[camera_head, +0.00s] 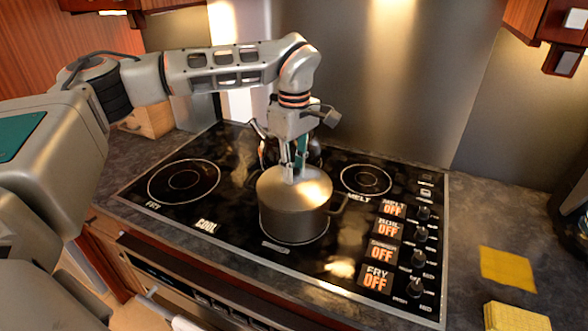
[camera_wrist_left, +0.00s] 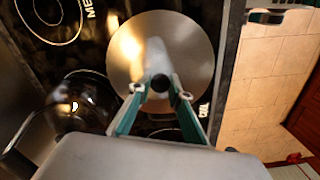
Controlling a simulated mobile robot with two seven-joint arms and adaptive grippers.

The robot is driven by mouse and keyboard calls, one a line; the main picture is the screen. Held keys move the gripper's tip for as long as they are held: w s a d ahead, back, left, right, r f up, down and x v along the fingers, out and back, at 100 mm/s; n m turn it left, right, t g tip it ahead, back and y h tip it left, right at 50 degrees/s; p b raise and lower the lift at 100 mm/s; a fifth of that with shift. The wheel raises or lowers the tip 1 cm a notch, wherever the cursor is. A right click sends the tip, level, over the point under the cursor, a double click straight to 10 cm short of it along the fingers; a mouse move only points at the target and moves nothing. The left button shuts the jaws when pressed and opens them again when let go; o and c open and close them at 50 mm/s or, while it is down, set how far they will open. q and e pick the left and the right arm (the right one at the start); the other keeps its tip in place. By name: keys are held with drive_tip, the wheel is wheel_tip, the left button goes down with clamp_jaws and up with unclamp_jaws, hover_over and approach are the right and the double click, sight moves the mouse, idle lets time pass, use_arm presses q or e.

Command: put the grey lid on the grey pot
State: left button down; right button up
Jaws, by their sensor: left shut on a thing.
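The grey pot (camera_head: 288,218) stands on the front middle burner of the black cooktop, with a handle showing at its right side. The grey lid (camera_head: 310,186) lies over the pot's top and appears to cover its opening. The lid hides the pot's inside. My right gripper is not in view.
A dark shiny kettle (camera_head: 270,150) stands behind the pot, close to my left gripper; it also shows in the left wrist view (camera_wrist_left: 75,100). Control knobs (camera_head: 420,235) line the cooktop's right side. A yellow cloth (camera_head: 507,269) and yellow sponge (camera_head: 515,317) lie on the right counter.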

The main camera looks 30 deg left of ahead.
use_arm(q)
drive_tip(key=shift+f, duration=0.1)
idle(0.3)
drive_tip(key=c, duration=1.8)
unclamp_jaws()
drive_tip(key=o, duration=0.5)
drive_tip(key=shift+r, duration=3.5)
